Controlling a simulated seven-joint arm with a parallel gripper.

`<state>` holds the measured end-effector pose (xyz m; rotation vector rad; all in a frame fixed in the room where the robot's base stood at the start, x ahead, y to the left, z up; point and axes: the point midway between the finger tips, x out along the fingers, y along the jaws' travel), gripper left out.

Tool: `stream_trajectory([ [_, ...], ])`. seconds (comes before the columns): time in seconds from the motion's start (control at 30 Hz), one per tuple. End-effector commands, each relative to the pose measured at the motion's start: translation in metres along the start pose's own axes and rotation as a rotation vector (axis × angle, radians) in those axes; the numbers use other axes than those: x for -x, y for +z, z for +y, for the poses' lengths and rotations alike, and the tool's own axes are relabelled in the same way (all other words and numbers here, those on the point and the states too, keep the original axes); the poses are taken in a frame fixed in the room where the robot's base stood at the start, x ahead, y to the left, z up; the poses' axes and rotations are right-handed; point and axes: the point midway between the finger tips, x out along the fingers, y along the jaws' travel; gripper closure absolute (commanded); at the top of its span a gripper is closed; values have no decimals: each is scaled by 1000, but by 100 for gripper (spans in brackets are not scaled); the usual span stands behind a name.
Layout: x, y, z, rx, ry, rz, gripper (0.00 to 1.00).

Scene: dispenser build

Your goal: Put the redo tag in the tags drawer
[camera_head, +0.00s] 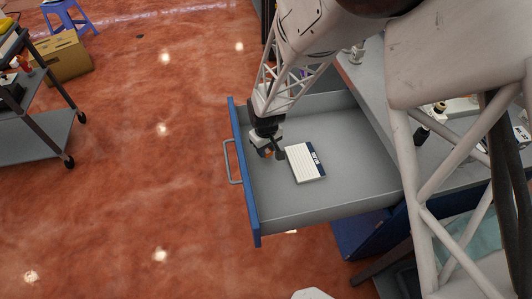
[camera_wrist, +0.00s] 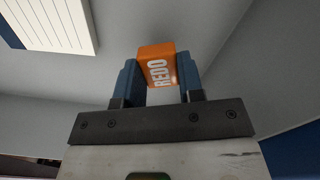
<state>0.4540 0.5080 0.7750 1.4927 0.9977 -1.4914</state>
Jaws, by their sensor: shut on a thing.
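The redo tag (camera_wrist: 157,65) is an orange block with white "REDO" lettering, seen in the wrist view. My gripper (camera_wrist: 160,82) is shut on it, with a blue finger on each side. In the head view my gripper (camera_head: 267,152) is inside the open drawer (camera_head: 350,190), near its blue front panel. Only a small bit of orange shows there between the fingers. A white lined pad (camera_head: 303,163) with a dark blue band lies in the drawer, just right of my gripper. Whether the tag touches the drawer floor I cannot tell.
The drawer's blue front (camera_head: 243,175) has a grey handle (camera_head: 233,162). The drawer floor right of the pad is bare. A grey worktop (camera_head: 375,75) stands at the upper right. A cart (camera_head: 40,135), a cardboard box (camera_head: 65,60) and a blue stool (camera_head: 65,15) are far left.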

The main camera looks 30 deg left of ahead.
Motion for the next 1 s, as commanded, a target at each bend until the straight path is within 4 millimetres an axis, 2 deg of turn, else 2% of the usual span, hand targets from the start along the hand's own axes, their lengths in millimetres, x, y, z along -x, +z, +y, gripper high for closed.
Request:
stream_trajectory([
  [0.3, -28, 0, 0, 0, 0, -1, 88],
  [0.77, -33, 0, 0, 0, 0, -1, 88],
  [0.8, -33, 0, 0, 0, 0, -1, 60],
  [0.93, -32, 0, 0, 0, 0, -1, 40],
  [1.0, -32, 0, 0, 0, 0, -1, 39],
])
